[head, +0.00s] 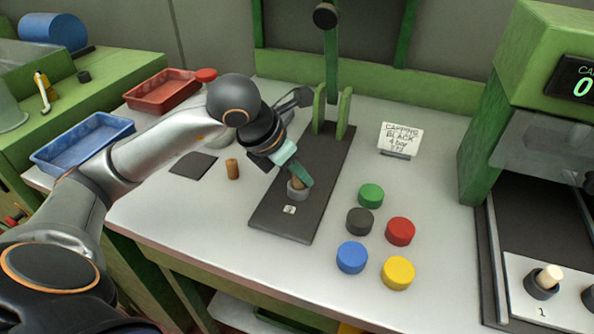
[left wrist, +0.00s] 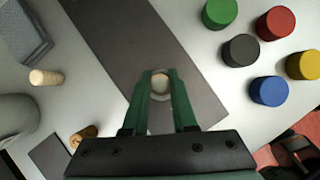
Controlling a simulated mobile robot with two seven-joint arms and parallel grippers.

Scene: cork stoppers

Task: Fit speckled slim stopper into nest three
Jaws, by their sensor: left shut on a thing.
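My left gripper (head: 299,179) points down over the small grey ring nest (head: 298,194) at the near end of the dark plate (head: 275,222). Its green fingers, which also show in the left wrist view (left wrist: 160,83), are shut on a slim stopper (left wrist: 161,86). The stopper's pale round top shows between the fingertips, within the ring's outline; how deep it sits is hidden. Its speckles are too small to make out. My right gripper is in neither view.
Several coloured caps, including a black one (head: 360,221), stand right. Green uprights (head: 343,114) rise at the plate's far end.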

